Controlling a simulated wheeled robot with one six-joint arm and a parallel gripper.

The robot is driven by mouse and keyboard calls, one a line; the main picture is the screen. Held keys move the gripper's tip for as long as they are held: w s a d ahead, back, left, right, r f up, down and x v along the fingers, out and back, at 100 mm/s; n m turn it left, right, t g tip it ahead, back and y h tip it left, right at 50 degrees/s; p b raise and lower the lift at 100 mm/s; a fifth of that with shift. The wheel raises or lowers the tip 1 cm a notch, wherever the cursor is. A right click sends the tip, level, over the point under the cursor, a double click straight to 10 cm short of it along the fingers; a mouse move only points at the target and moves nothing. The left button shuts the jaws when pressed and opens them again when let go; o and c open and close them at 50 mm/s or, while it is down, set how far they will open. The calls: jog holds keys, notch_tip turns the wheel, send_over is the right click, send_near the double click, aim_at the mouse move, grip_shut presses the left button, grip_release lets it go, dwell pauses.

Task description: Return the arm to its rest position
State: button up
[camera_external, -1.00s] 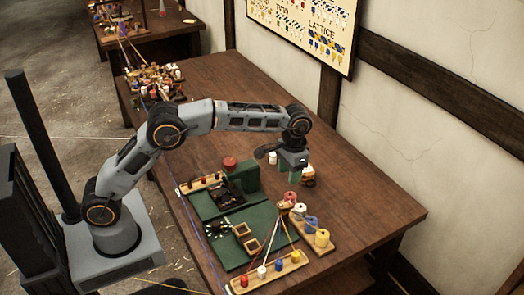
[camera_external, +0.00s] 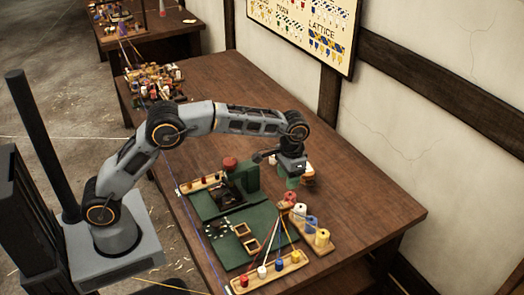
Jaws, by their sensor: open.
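My gripper (camera_external: 290,181) hangs at the end of my arm, pointing down over the far part of the table (camera_external: 370,205). Its jaws are open and small in the picture; the tips are partly hard to make out against the table. It is close to the green block (camera_external: 246,177) and the small spools behind it. I see nothing held between the jaws. My arm reaches out from its base at the left, bent at the elbow.
A green mat (camera_external: 228,248) holds small wooden frames (camera_external: 242,229). A rack of coloured spools (camera_external: 322,238) stands right of it, and a peg strip (camera_external: 268,272) with cords lies in front. A red knob-like thing (camera_external: 230,163) sits behind. The right table side is clear.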

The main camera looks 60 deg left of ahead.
jog(key=s+a+r+t, duration=0.1)
jog(key=s+a+r, duration=0.1)
jog(key=s+a, duration=0.3)
jog(key=s+a+r+t, duration=0.2)
jog(key=s+a, duration=0.3)
jog(key=s, duration=0.8)
jog(key=s+a+r+t, duration=0.1)
jog(key=s+a, duration=0.3)
jog(key=s, duration=0.6)
jog(key=shift+a+r+n+t, duration=0.4)
jog(key=shift+t, duration=0.2)
dwell(0.5)
